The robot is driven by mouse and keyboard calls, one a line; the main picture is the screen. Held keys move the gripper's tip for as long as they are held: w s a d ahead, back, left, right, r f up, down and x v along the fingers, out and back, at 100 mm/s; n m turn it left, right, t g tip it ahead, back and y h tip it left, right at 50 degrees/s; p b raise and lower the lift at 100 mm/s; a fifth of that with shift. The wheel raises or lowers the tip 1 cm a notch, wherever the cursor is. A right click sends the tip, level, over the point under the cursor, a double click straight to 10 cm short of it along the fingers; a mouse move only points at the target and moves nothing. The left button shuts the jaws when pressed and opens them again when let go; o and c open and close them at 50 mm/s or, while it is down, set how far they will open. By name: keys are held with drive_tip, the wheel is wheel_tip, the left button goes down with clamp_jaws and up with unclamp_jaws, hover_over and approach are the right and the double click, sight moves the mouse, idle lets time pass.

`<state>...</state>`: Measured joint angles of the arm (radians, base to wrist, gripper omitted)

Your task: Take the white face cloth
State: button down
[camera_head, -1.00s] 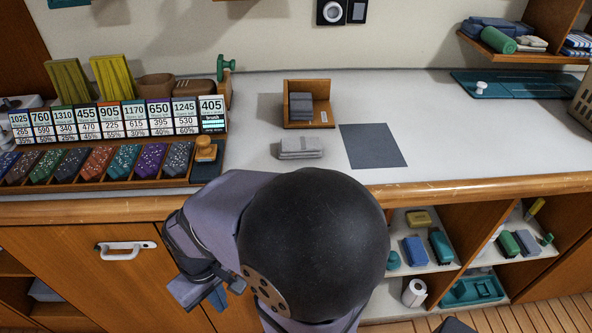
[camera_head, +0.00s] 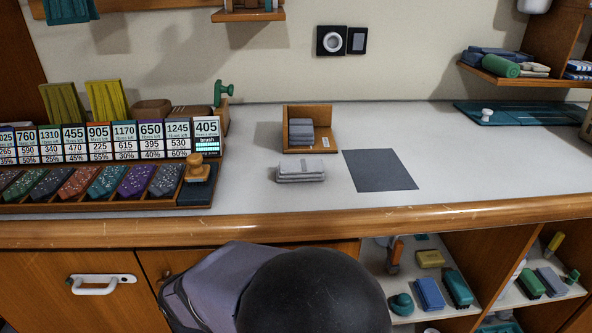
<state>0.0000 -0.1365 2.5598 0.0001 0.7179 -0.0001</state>
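A folded pale grey-white cloth (camera_head: 301,170) lies flat on the white counter, in front of a small wooden holder (camera_head: 318,113). It is the palest folded cloth near the middle of the counter. In the holder stands a stack of folded grey cloths (camera_head: 301,133). My gripper is not in view. Only parts of my arm show at the bottom, below the counter's front edge and apart from the cloth.
A dark grey mat (camera_head: 380,170) lies right of the cloth. A rack of coloured samples with number cards (camera_head: 110,145) fills the left. A wooden front edge (camera_head: 300,222) borders the counter. Shelves with brushes and blocks (camera_head: 430,290) are below right. Counter right of the mat is clear.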

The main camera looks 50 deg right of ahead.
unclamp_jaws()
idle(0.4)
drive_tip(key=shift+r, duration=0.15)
